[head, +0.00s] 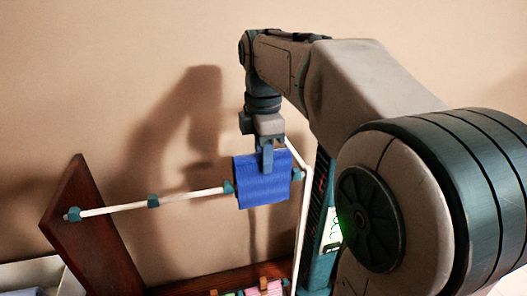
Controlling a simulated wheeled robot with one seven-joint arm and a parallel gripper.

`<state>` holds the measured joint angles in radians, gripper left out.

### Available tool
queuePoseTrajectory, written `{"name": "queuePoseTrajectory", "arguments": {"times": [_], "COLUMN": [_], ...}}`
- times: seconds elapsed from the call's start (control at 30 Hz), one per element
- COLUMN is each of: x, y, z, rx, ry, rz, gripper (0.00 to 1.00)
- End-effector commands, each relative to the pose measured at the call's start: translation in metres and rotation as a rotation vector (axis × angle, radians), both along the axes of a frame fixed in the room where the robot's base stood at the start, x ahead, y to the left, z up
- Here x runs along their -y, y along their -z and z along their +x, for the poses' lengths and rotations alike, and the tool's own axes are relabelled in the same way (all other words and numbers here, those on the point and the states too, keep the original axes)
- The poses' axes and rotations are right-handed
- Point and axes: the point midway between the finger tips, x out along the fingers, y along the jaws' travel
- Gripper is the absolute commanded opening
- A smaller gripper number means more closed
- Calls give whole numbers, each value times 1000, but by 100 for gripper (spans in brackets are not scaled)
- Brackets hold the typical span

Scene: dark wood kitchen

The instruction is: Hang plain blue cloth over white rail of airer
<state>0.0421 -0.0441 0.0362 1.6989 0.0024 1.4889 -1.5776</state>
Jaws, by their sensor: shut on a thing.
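The plain blue cloth (262,190) shows in the head view near the right end of the white rail (185,198). The cloth hides part of the rail, with rail showing on its left and a teal fitting close to its right edge. My gripper (267,165) points down and is shut on the upper part of the cloth. I cannot tell whether the cloth lies over the rail or hangs in front of it. The airer has a dark red-brown side panel (90,230) at the left and a white upright (302,220) at the right.
Teal fittings (153,201) sit along the rail. Small coloured items, one pink and striped (264,288), are low at the bottom edge. A pale box (32,274) stands at the lower left. The beige wall is close behind. My arm covers much of the right side.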

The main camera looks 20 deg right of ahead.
Motion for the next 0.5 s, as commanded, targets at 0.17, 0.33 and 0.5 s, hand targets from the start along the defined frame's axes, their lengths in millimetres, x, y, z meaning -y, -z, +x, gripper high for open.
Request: {"name": "queuePoseTrajectory", "arguments": {"times": [0.17, 0.33, 0.5], "x": [0, 0, 0], "y": [18, 32, 45], "z": [0, 0, 0], "rx": [0, 0, 0], "ry": [0, 0, 0], "rz": [0, 0, 0], "gripper": [0, 0, 0]}}
